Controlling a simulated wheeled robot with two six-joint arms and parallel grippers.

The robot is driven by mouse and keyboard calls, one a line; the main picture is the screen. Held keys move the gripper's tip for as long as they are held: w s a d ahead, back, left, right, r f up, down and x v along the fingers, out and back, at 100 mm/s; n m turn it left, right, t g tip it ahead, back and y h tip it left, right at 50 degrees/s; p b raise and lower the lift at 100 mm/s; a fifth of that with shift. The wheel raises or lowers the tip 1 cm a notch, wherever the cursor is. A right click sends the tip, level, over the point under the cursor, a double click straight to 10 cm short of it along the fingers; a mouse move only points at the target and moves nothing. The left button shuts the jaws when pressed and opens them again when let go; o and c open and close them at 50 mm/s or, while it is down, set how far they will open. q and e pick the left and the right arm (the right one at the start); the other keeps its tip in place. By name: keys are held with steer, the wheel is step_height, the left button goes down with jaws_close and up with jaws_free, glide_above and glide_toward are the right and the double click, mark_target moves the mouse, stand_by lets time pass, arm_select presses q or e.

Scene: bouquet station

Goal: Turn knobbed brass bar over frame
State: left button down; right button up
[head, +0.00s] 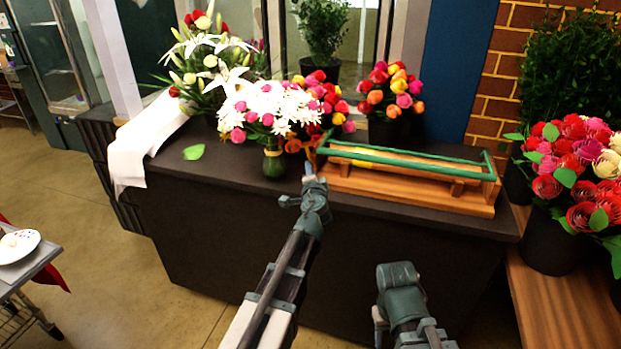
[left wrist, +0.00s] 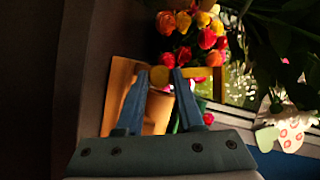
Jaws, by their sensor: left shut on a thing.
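A wooden stand with a green frame (head: 430,160) lies on the right part of the dark counter. A yellow brass strip, likely part of the knobbed brass bar (head: 375,162), shows low inside the frame. My left gripper (head: 308,172) is at the stand's left end. In the left wrist view, the brass bar's round yellow knob (left wrist: 159,76) sits between the fingertips of my left gripper (left wrist: 167,78), which is shut on it. A yellow length runs right of the fingers. My right gripper does not show; only part of my right arm is in view.
A vase of white and pink flowers (head: 272,160) stands close left of my left gripper. A pot of roses (head: 388,128) stands behind the stand. White paper (head: 140,140) hangs over the counter's left end. Large rose buckets (head: 552,240) stand on the right.

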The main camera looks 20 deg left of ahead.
arm_select(q)
steer(key=shift+s+f+m+t+y+b, duration=0.15)
steer(key=shift+m+t+y+b, duration=0.4)
steer(key=shift+m+b, duration=0.9)
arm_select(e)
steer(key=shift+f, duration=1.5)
arm_select(q)
steer(key=shift+m, duration=0.25)
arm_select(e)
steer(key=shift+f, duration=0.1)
arm_select(q)
steer(key=c, duration=0.5)
jaws_free()
steer(key=shift+c, duration=0.2)
